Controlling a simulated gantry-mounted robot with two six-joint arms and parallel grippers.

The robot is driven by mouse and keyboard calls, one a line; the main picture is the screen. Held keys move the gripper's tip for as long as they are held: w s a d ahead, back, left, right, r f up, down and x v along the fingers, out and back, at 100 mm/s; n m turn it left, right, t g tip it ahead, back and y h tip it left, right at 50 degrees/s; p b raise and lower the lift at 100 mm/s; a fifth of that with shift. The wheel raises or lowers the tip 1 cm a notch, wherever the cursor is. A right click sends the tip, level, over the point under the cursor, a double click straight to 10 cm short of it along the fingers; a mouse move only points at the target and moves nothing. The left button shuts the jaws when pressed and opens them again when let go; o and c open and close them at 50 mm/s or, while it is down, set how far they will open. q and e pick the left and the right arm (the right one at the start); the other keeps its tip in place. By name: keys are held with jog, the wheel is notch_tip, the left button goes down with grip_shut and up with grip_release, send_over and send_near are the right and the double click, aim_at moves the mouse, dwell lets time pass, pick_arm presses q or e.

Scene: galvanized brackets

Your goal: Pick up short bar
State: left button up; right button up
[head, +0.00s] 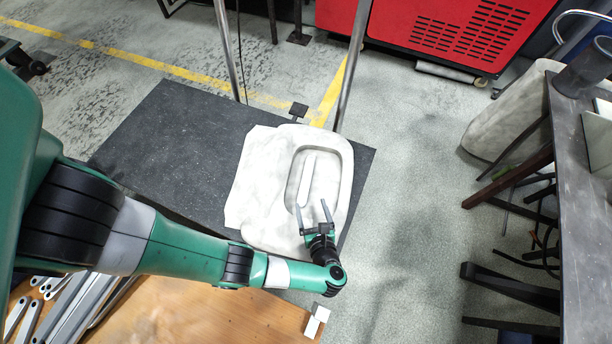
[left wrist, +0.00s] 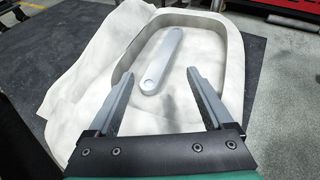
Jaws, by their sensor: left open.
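The short bar (head: 306,180) is a pale grey, round-ended flat bar. It lies inside the raised rim of a white tray-like fixture (head: 342,163). In the left wrist view the bar (left wrist: 163,58) lies tilted, its near end with a round hole lying between and beyond my fingertips. My left gripper (head: 312,207) is open and empty, with its fingers over the near part of the fixture and pointing at the bar. The left gripper (left wrist: 158,75) also shows in the left wrist view, its two grey fingers wide apart and not touching the bar. My right gripper is not in view.
The fixture stands on a dark grey table (head: 175,130) with clear room at its left. A wooden surface (head: 190,315) with several grey bars lies in front. Small white blocks (head: 317,320) sit at its right edge. A dark workbench (head: 580,170) stands at the right.

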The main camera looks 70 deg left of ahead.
pick_arm(q)
jog(key=shift+w, duration=0.1)
jog(key=b, duration=0.2)
send_near(307, 181)
jog(key=a, duration=0.2)
jog(key=shift+s+a+f, duration=0.25)
jog(key=shift+s+a, duration=0.05)
jog(key=shift+a, duration=0.05)
jog(key=shift+w+a, duration=0.1)
jog(key=shift+a, duration=0.3)
jog(key=shift+f, duration=0.2)
jog(key=shift+w+a+f+b, duration=0.2)
jog(key=shift+a+f+b, duration=0.3)
jog(key=shift+w+a+f+b, duration=0.2)
jog(key=shift+a+f+b, duration=0.3)
jog(key=shift+a, duration=0.05)
jog(key=shift+w+a+f, duration=0.15)
jog(key=shift+w+a, duration=0.05)
jog(key=shift+a, duration=0.95)
jog(key=shift+d, duration=0.1)
jog(key=shift+c, duration=0.5)
grip_shut()
